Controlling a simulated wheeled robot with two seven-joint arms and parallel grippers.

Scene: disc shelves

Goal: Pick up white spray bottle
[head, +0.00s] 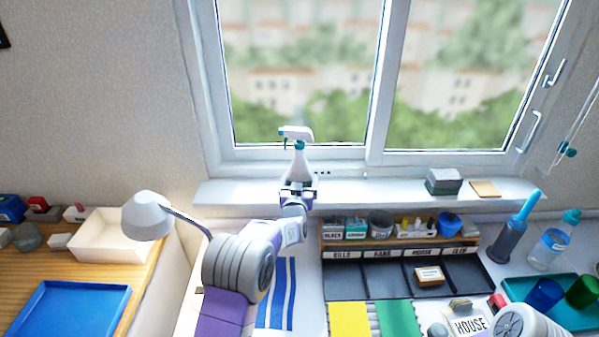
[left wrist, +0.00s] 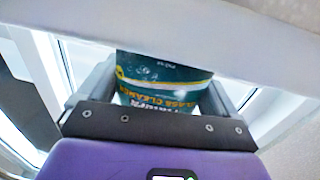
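The white spray bottle (head: 299,158) with a teal and white trigger head stands upright at the windowsill, in front of the window. My left gripper (head: 299,187) is at its lower body, which it partly hides. In the left wrist view the bottle's dark green glass cleaner label (left wrist: 163,80) lies between the two fingers of my left gripper (left wrist: 162,90). The fingers are close to both sides; whether they press on it I cannot tell. The bottle's base is hidden. Only part of my right arm shows at the lower right; its gripper is not seen.
The white windowsill (head: 235,191) holds a dark grey block (head: 443,182) and a tan pad (head: 484,188) at right. A white lamp (head: 147,215) is at left.

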